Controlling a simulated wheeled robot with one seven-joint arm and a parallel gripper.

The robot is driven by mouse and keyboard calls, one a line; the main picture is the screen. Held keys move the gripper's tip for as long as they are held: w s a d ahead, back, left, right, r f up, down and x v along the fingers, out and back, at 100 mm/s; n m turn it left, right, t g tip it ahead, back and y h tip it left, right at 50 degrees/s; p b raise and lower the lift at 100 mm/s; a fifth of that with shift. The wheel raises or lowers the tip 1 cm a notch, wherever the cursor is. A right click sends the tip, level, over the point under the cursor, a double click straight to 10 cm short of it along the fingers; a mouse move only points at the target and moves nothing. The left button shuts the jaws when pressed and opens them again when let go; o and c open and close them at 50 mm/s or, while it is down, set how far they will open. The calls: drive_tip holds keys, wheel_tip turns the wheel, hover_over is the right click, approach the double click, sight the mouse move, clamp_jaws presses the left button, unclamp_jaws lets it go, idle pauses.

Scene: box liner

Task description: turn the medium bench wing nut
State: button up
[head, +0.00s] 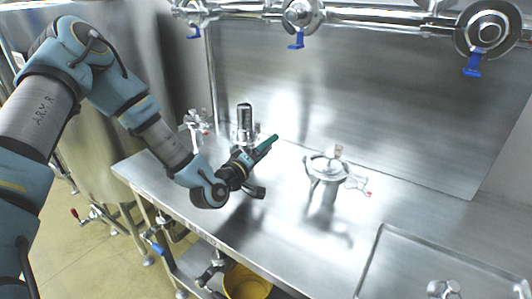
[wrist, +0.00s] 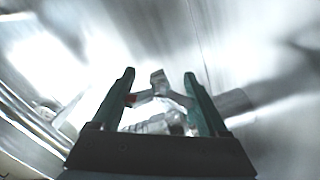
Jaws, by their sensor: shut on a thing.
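My gripper (head: 272,142) reaches over the steel bench at the left, its green fingers pointing up and to the right. In the wrist view the two green fingers (wrist: 160,85) stand on either side of a small metal wing nut (wrist: 160,88). Its wings spread toward both fingers and my gripper is shut on it. In the head view this wing nut cannot be made out behind the gripper. A metal fitting with a dark-fronted cylinder (head: 244,115) stands just behind the gripper. A lidded steel fitting (head: 328,168) with a knob on top stands apart to the right.
A smaller fitting with red parts (head: 195,122) stands at the bench's back left. A recessed tray (head: 400,245) is at the lower right. Pipes with blue-handled valves (head: 300,15) run along the top. A yellow bucket (head: 246,284) is under the bench. The bench top (head: 290,250) at front centre is clear.

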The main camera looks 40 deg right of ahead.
drive_tip(key=n+b, duration=0.1)
drive_tip(key=n, duration=0.2)
drive_tip(key=shift+f+n+b, duration=0.15)
drive_tip(key=shift+n+b, duration=0.15)
drive_tip(key=shift+b, duration=0.1)
drive_tip(key=shift+n+b, duration=0.6)
drive_tip(key=shift+n, duration=1)
drive_tip(key=o, duration=1.2)
drive_tip(key=shift+o, duration=0.2)
drive_tip(key=b+v, duration=0.3)
drive_tip(key=v, duration=0.8)
